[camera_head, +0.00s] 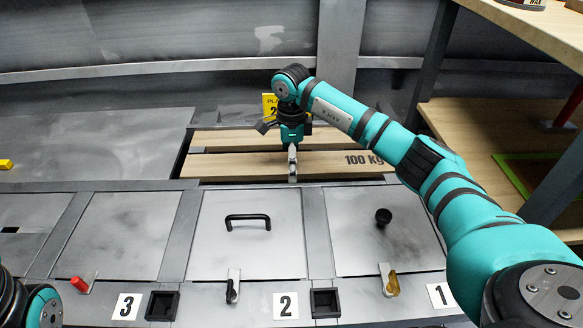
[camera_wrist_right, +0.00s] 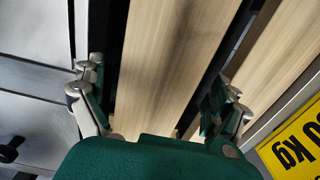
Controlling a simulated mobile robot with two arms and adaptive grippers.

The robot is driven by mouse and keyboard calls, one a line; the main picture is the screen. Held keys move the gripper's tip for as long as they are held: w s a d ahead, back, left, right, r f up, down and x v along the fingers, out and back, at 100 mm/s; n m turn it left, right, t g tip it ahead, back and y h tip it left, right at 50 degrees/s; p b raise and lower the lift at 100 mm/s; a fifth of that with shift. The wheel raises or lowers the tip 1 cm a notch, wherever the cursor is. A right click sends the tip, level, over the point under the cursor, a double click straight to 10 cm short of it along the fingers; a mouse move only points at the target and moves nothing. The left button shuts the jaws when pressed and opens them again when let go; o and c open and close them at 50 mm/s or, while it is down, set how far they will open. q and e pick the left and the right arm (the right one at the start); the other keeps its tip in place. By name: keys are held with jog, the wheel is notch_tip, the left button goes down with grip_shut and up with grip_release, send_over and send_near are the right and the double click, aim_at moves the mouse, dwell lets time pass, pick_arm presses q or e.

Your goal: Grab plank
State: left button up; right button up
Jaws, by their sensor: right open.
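Two light wooden planks lie side by side in a recess behind the metal panels. The front plank (camera_head: 240,165) reads "100 kg" near its right end. The rear plank (camera_head: 225,139) lies behind it. My right gripper (camera_head: 292,172) points down over the front plank and hides part of it. In the right wrist view a plank (camera_wrist_right: 175,60) runs between the spread fingers of the gripper (camera_wrist_right: 158,85), one finger beyond each long edge. Whether the fingers touch the wood is unclear. Only part of my left arm shows at the lower left; its gripper is out of view.
A yellow sign (camera_head: 269,105) stands behind the planks, partly hidden by my right arm. In front are metal panels with a black handle (camera_head: 247,218), a black knob (camera_head: 383,216) and several latches. A wooden shelf unit (camera_head: 470,130) stands at the right.

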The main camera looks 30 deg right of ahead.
jog(key=shift+c, duration=0.4)
jog(key=c, duration=1.6)
jog(key=shift+r, duration=0.1)
